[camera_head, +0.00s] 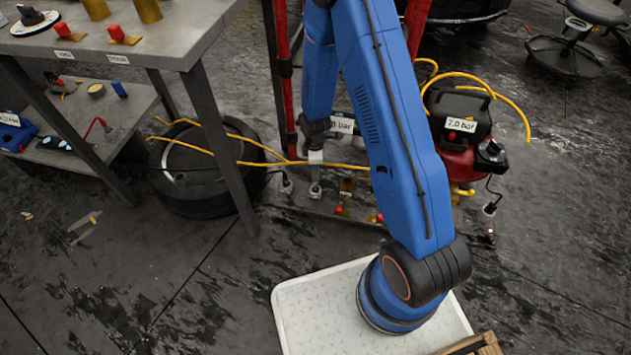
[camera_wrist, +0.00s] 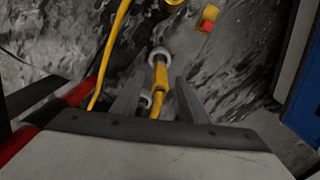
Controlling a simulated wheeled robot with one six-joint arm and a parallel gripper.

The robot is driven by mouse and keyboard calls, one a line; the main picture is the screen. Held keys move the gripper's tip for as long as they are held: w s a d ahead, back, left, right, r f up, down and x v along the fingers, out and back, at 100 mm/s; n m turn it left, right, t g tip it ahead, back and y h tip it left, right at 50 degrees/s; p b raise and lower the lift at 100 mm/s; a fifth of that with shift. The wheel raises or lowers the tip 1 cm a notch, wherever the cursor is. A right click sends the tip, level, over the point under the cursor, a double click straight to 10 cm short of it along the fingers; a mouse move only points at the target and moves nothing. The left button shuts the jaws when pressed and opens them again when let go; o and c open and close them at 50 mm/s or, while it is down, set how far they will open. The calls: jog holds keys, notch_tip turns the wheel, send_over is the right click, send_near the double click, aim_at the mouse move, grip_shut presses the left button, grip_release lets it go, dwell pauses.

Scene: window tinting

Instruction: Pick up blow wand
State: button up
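My gripper (camera_head: 316,157) points down at the floor, left of the blue arm. In the wrist view my gripper (camera_wrist: 160,80) has its two fingers apart. A yellow hose end with a grey metal collar (camera_wrist: 160,62) shows between the fingertips, with no clear contact. I cannot tell whether this is part of the blow wand. In the head view a grey fitting (camera_head: 315,190) stands just below my gripper. A thin red bent tool (camera_head: 97,126) lies on the bench's lower shelf, far from my gripper; it may be the blow wand.
A workbench (camera_head: 190,45) stands at left. A coil-like black drum (camera_head: 190,185) is under the yellow hose (camera_head: 265,163). Red posts (camera_head: 285,75) flank the arm. A compressor labelled 7.0 bar (camera_head: 460,125) stands at right. Open floor (camera_head: 170,290) lies at front left.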

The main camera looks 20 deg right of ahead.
notch_tip(320, 180, down, 4)
jog(key=shift+d+f, duration=0.1)
jog(key=shift+f, duration=0.05)
dwell(0.3)
grip_shut()
